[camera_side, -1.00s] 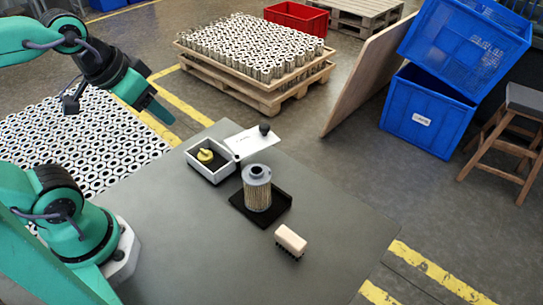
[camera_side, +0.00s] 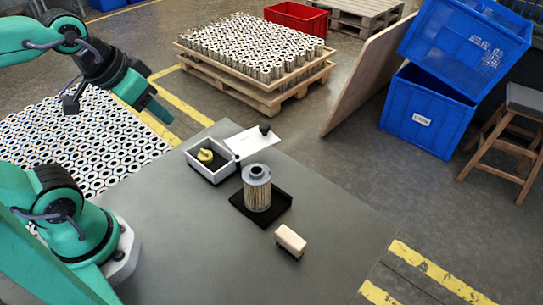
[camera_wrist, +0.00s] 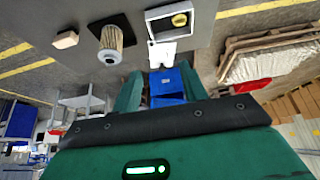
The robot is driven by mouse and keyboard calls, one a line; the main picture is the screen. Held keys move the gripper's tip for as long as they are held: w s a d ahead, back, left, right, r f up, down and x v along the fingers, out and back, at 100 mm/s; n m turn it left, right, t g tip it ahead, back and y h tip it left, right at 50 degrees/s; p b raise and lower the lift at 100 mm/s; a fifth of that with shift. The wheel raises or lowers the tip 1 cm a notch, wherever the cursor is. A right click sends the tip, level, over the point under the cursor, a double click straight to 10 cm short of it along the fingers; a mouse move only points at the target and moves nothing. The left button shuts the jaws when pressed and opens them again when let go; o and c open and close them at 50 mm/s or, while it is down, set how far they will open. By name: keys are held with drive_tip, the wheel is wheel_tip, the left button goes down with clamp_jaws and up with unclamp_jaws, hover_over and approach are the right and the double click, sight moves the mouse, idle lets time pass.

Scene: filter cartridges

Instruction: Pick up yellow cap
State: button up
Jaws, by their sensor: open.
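The yellow cap (camera_side: 205,155) lies inside a small white open box (camera_side: 213,174) on the grey table. It also shows in the wrist view (camera_wrist: 179,20) inside the white box (camera_wrist: 152,25), near the top. My gripper (camera_side: 158,108) is raised above and to the left of the box in the side view, well apart from the cap. In the wrist view its two green fingers (camera_wrist: 160,88) stand apart with nothing between them that they hold.
A white lid with a dark knob (camera_side: 254,142) lies beside the box. A filter cartridge (camera_side: 257,188) stands on a black tray (camera_side: 283,201). A brush with a pale back (camera_side: 290,240) lies nearer the front. The table (camera_side: 190,240) is bare at front left.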

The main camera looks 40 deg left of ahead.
drive_tip(key=shift+w, duration=0.15)
drive_tip(key=m+g, duration=0.6)
drive_tip(key=m, duration=1.2)
hover_over(203, 150)
wheel_tip(203, 150, down, 15)
drive_tip(key=shift+r, duration=0.1)
drive_tip(key=shift+f, duration=3.9)
drive_tip(key=c, duration=0.5)
